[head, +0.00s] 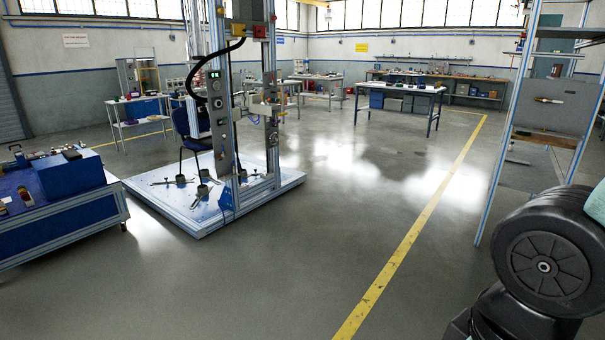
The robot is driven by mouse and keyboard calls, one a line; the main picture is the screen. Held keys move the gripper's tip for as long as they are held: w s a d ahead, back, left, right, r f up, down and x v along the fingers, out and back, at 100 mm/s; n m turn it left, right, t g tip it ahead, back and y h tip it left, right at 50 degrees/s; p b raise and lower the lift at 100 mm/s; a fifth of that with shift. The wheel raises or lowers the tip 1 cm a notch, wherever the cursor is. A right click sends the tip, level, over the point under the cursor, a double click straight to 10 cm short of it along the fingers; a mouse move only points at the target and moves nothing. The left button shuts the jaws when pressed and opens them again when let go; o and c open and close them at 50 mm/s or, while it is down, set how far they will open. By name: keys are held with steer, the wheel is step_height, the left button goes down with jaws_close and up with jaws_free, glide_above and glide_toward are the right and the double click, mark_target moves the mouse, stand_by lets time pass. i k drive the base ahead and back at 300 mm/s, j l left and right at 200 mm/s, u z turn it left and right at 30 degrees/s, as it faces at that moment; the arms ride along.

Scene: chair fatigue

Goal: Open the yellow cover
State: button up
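A tall chair test rig (222,110) stands on a white platform left of the middle. Small yellow parts (238,30) sit high on its frame, beside a red block. I cannot tell whether one of them is the yellow cover, or whether it is open or shut. My gripper is not in view.
The rig's platform (270,191) has raised edges. A blue workbench (60,220) with small items stands at the left. A metal rack (553,105) stands at the right. The grey floor (300,270) with a yellow line (400,255) is clear between them.

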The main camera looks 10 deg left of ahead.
mark_target(237, 29)
steer(key=i+j+u, duration=0.15)
steer(key=i, duration=1.4)
steer(key=i+j+u, duration=0.1)
steer(key=i, duration=1.5)
steer(key=i+l+u, duration=0.15)
steer(key=i, duration=1.4)
